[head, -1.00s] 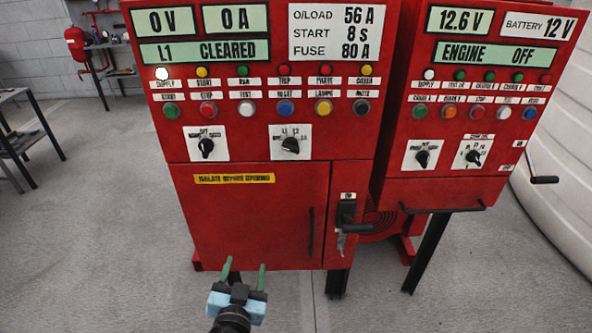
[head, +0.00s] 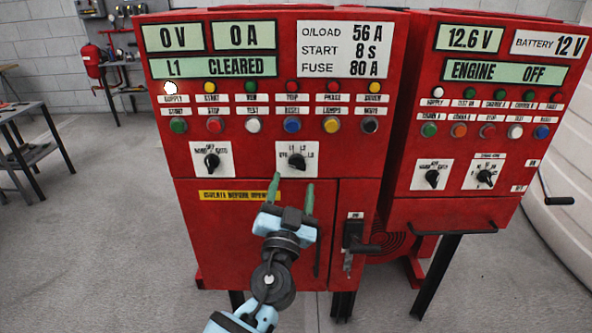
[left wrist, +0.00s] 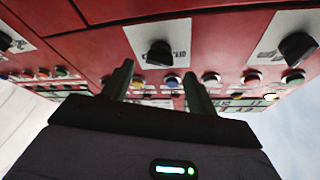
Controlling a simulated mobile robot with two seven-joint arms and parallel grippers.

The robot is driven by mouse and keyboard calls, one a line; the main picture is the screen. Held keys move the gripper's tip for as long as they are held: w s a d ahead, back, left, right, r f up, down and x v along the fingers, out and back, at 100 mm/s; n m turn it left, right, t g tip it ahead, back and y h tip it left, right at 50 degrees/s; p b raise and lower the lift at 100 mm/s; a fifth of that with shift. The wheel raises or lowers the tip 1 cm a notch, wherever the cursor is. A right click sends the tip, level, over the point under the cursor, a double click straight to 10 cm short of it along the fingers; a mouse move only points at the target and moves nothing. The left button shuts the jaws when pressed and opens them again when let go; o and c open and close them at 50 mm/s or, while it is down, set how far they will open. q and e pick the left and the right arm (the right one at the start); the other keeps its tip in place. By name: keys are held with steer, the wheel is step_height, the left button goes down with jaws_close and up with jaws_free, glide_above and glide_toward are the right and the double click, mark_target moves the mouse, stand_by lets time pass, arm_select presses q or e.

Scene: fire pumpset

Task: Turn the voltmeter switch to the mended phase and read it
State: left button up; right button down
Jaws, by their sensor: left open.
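The voltmeter switch (head: 297,161) is a black knob on a white plate marked with L1, L2 and L3, on the left red cabinet. I cannot tell surely which mark it points to. The voltage display (head: 174,38) reads 0 V, and the message display (head: 208,67) reads L1 CLEARED. My left gripper (head: 291,190) is open and empty, its two green fingers pointing up just below the switch plate. In the left wrist view a black knob (left wrist: 160,54) shows between and beyond the fingertips (left wrist: 158,76), apart from them. My right gripper is not in view.
Another rotary switch (head: 211,161) sits to the left, below a row of coloured push buttons. An isolator handle (head: 355,240) sticks out at lower right. A second red cabinet (head: 470,215) stands at the right. The grey floor at the left is clear near the cabinet.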

mark_target(297, 164)
arm_select(q)
steer(key=shift+x, duration=2.5)
steer(key=shift+c, duration=0.9)
steer(key=c, duration=0.8)
